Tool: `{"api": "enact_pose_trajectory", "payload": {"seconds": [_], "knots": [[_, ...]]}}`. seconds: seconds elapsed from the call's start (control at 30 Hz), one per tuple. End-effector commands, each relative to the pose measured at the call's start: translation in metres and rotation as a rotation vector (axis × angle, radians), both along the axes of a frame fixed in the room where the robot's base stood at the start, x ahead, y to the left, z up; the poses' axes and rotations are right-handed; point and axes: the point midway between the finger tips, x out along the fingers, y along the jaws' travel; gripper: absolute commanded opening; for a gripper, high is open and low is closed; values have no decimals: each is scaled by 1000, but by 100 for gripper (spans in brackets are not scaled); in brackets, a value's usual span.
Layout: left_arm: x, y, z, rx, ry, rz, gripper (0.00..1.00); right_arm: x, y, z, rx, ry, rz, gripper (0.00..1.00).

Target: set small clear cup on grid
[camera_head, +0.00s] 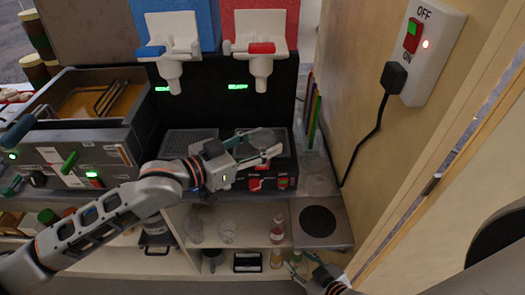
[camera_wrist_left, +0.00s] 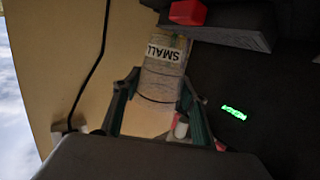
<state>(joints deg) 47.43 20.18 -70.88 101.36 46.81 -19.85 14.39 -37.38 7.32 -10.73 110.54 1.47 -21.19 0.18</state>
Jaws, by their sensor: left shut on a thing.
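A small clear cup (camera_wrist_left: 165,55) with the word SMALL on it lies between the fingers of my left gripper (camera_wrist_left: 158,95) in the left wrist view. In the head view my left gripper (camera_head: 268,152) is shut on the cup, over the right-hand drip grid and below the red dispenser (camera_head: 261,60). The cup is hard to make out there, and the grid under it is mostly hidden. The left-hand grid (camera_head: 188,142) is bare. I cannot tell whether the cup touches the grid. My right gripper (camera_head: 303,265) is low at the front, open and empty.
A blue-backed dispenser (camera_head: 172,55) hangs left of the red one. A fryer-like unit (camera_head: 75,150) stands at left. More clear cups (camera_head: 227,230) and bottles sit on the shelf below. A dark round plate (camera_head: 318,221) lies at right, beside the wall.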

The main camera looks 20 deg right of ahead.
Motion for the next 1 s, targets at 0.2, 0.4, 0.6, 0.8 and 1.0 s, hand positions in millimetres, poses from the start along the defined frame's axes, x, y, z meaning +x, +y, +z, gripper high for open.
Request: {"api": "enact_pose_trajectory", "payload": {"seconds": [0.2, 0.4, 0.6, 0.8, 1.0], "knots": [[20, -6, -6, 0, -2, 0, 33, 6, 11, -14, 17, -26, 17, 40], [33, -10, -6, 0, -2, 0, 33, 6, 17, -24, 24, -34, 25, 40], [46, -13, -8, 0, 0, 0, 33, 4, 16, -42, 23, -28, 24, 40], [61, -18, -10, 1, 1, -1, 33, 0, 14, -60, 20, -15, 23, 40], [77, -22, -13, 0, 0, -1, 33, -7, 13, -85, 12, 5, 25, 40]]}}
